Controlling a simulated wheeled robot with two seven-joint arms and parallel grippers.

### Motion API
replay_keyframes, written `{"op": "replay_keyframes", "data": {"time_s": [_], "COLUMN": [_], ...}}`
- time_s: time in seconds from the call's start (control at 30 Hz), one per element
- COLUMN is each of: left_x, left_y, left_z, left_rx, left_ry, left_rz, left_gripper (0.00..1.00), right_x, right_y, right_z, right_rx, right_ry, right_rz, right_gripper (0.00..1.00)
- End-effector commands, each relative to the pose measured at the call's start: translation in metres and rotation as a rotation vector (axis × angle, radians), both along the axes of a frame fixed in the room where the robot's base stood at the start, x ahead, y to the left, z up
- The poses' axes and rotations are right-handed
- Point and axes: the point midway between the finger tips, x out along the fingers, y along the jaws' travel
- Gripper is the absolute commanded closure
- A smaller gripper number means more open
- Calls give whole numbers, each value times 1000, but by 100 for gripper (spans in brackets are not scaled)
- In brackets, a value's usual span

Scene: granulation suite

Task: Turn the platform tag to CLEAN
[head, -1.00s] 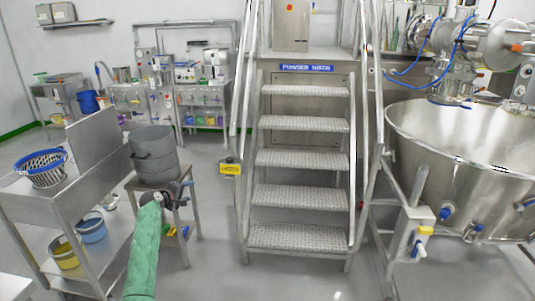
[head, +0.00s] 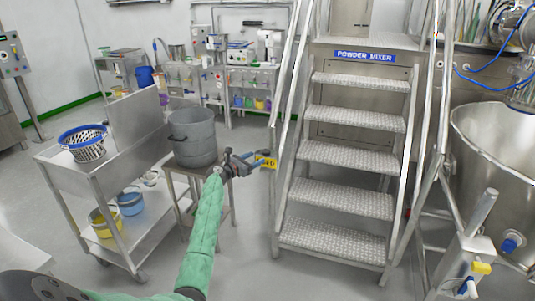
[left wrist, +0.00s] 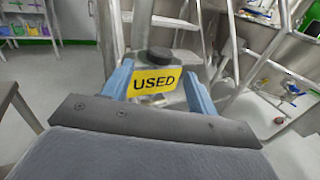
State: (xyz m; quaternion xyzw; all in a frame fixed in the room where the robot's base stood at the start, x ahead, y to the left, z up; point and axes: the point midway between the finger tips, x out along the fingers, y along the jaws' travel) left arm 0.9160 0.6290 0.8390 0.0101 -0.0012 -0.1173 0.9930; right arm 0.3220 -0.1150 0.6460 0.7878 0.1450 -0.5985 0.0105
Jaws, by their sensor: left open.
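The platform tag (left wrist: 154,80) is a yellow plate reading USED. In the left wrist view it shows between my blue fingertips, below a dark round knob (left wrist: 159,54). In the head view the tag (head: 267,162) hangs at the left side of the stair frame, partly covered by my gripper. My left gripper (head: 259,162) is open, its fingers pointing at the tag; in the left wrist view the fingers (left wrist: 158,88) stand on either side of it. I cannot tell whether they touch it. My right gripper is not in view.
The metal stairs (head: 345,155) rise just right of the tag. A grey bucket (head: 193,138) stands on a small stand left of my arm. A steel cart (head: 75,185) with a blue-rimmed basket (head: 83,143) is farther left. A large steel bowl (head: 490,150) is at the right.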

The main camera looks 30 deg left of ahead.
Motion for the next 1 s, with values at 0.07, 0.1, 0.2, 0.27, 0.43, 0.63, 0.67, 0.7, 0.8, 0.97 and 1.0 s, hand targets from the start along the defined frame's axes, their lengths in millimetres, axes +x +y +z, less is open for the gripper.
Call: {"op": "replay_keyframes", "data": {"time_s": [0.07,0.1,0.2,0.27,0.43,0.63,0.67,0.7,0.8,0.97,1.0], "left_x": [2,3,11,19,43,65,67,70,74,76,76], "left_y": [0,-1,-3,-5,-10,-16,-16,-17,-18,-19,-19], "left_z": [0,0,1,1,1,0,1,1,0,-1,-1], "left_rx": [-19,-23,-24,-24,-23,-21,-21,-21,-20,-19,-19], "left_ry": [5,6,6,6,6,6,6,6,7,7,7], "left_rz": [0,0,-1,-1,0,-1,-1,-1,-1,-1,-1], "left_gripper": [41,41,41,41,41,41,41,41,41,41,41], "right_x": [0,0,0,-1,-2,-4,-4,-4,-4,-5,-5], "right_y": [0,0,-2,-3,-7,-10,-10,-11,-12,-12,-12], "right_z": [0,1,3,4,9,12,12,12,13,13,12], "right_rx": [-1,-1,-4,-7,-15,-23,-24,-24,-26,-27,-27], "right_ry": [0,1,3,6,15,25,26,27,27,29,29], "right_rz": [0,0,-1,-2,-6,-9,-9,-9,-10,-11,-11], "right_gripper": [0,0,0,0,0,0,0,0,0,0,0]}}
